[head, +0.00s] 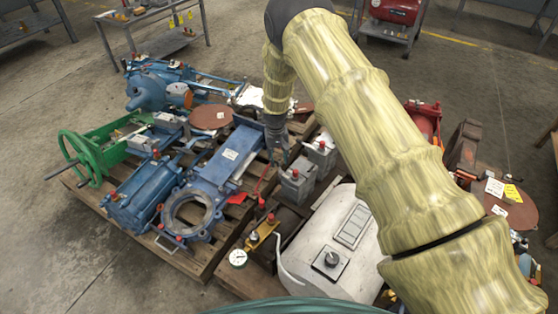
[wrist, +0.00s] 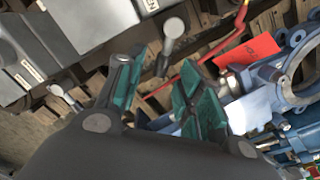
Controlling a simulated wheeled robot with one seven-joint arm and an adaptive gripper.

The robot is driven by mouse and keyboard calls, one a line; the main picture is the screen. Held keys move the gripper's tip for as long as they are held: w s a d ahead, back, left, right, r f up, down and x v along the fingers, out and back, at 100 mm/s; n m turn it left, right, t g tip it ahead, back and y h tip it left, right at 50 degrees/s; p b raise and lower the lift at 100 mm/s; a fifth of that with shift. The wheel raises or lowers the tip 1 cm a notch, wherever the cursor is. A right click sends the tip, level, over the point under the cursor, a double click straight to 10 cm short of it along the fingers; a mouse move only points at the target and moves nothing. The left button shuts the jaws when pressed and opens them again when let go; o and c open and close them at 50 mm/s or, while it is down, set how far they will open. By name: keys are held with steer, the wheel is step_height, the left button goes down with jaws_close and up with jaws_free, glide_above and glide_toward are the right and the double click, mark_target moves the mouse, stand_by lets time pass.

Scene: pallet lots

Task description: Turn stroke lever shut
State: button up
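A short grey lever with a rounded pale end (wrist: 174,28) stands just beyond my fingertips in the wrist view; I cannot tell for sure that it is the stroke lever. My gripper (wrist: 155,75) is open, its two teal-padded fingers apart with nothing held between them. In the head view my gripper (head: 277,148) points down over the pallet, beside the grey boxes, and its fingertips are hard to make out. A thin red handle (wrist: 212,58) runs near the lever, beside a red tag (wrist: 248,50). The lever's lower end is partly hidden.
Grey boxes with red caps (head: 297,180) stand close to my gripper. A blue gate valve (head: 212,185) lies to the left, with a green handwheel (head: 82,158) farther left. A white-grey housing (head: 335,240) and a pressure gauge (head: 238,258) are nearer. Bare floor lies left.

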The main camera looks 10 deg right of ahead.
step_height(320, 180, up, 10)
steer(key=shift+a, duration=0.25)
stand_by(0.6)
